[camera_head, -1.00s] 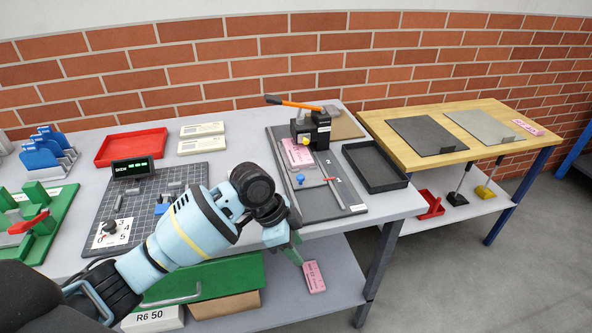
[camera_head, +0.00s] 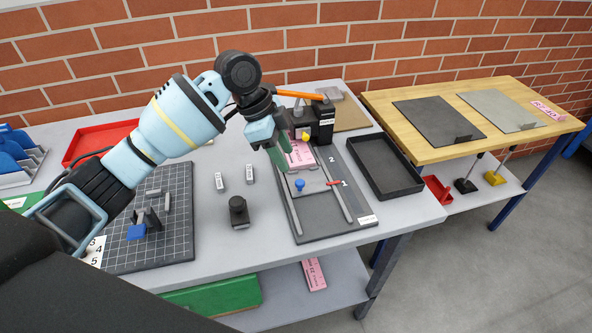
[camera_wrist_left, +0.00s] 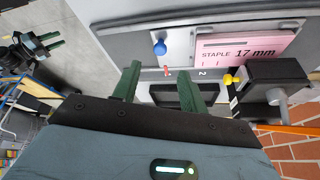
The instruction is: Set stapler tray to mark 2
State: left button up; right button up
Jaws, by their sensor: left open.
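The stapler tray is a carriage on rails, with a blue knob (camera_head: 299,185) and a red pointer (camera_head: 332,183). The pointer stands by mark 1 (camera_head: 344,184); mark 2 (camera_head: 332,159) is farther back. A pink staple pack (camera_head: 301,155) lies at the back of the carriage, by the black stapler (camera_head: 316,122). My left gripper (camera_head: 280,160) is open and empty, above the left rail behind the knob. The knob also shows in the left wrist view (camera_wrist_left: 160,48), beyond the gripper's green fingertips (camera_wrist_left: 158,80) and apart from them. What looks like my right gripper (camera_wrist_left: 42,44) shows small there.
An empty black tray (camera_head: 384,166) stands right of the stapler base. A gridded board (camera_head: 165,240), two small pale blocks (camera_head: 221,181) and a black knobbed piece (camera_head: 239,212) are to the left. A wooden table (camera_head: 430,150) adjoins at the right.

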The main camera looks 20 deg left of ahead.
aim_at(299, 181)
pick_arm(q)
jog(key=shift+x, duration=3.9)
jog(key=shift+s, duration=0.1)
grip_shut()
